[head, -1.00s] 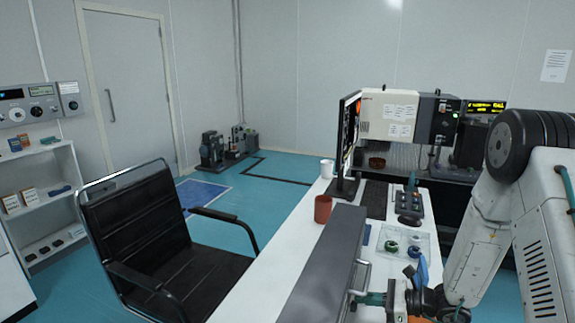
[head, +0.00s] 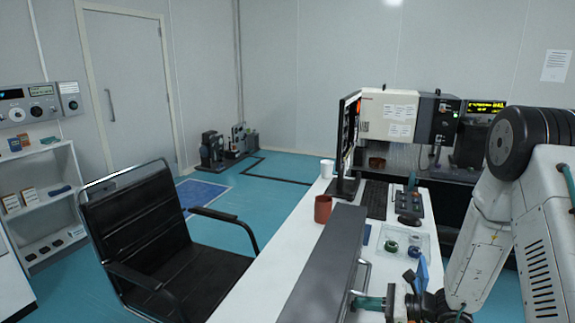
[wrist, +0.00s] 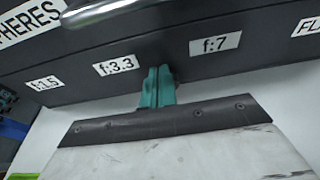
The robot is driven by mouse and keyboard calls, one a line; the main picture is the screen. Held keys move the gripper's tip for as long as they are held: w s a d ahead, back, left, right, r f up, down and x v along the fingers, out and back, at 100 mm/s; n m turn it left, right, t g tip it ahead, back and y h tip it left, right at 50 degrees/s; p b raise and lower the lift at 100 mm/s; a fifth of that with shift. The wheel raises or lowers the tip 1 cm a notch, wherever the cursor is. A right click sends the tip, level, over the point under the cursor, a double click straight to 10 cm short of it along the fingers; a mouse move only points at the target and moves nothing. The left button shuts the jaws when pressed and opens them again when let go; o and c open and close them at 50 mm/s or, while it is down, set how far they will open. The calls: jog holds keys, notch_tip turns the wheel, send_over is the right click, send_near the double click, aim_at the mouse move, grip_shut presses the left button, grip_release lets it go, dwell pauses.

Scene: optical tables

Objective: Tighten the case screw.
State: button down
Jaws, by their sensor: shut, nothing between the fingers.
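The long dark grey case (head: 325,262) lies on the white desk in the head view, with a metal handle on its right side. In the wrist view the case's labelled face (wrist: 205,62) crosses the top, with tags "f:1.5", "f:3.3" and "f:7". My gripper (wrist: 158,76) has teal fingers pressed together, with nothing between them. Its tips overlap the case face between "f:3.3" and "f:7"; I cannot tell whether they touch it. In the head view my gripper (head: 366,303) is beside the case's right side, near the handle. I cannot make out a screw.
The white desk (head: 262,297) also holds a red-brown mug (head: 322,209), a white mug (head: 327,168), a monitor (head: 346,145), a keyboard (head: 375,199) and a clear tray (head: 420,238) with small rings. A black chair (head: 165,235) stands at the left.

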jog(key=shift+s+d+r, duration=0.1)
jog(key=shift+r, duration=0.25)
jog(key=shift+f+v, duration=0.25)
jog(key=shift+v, duration=0.7)
jog(key=shift+f+v, duration=0.2)
jog(key=shift+v, duration=0.75)
jog(key=shift+f+v, duration=0.25)
jog(key=shift+v, duration=0.7)
jog(key=shift+d, duration=0.1)
jog(key=shift+s, duration=0.1)
jog(key=s+n+g, duration=0.1)
jog(key=s+a+n+g, duration=0.1)
jog(key=s, duration=0.1)
jog(key=s+n+g, duration=0.1)
jog(key=shift+s+a+r+g, duration=0.15)
jog(key=shift+s+r+g, duration=0.15)
jog(key=shift+s+g, duration=0.1)
jog(key=s+d+r+n+h, duration=0.1)
jog(key=s+r+n+h, duration=0.6)
jog(key=s+r+n, duration=0.2)
jog(key=s+d+r+n+h, duration=0.1)
jog(key=s+r+n+h, duration=0.6)
jog(key=r, duration=1)
jog(key=s+n, duration=0.3)
jog(key=s, duration=0.3)
jog(key=shift+d+r+n+g, duration=0.2)
jog(key=shift+r+n+g, duration=0.1)
jog(key=shift+g, duration=0.1)
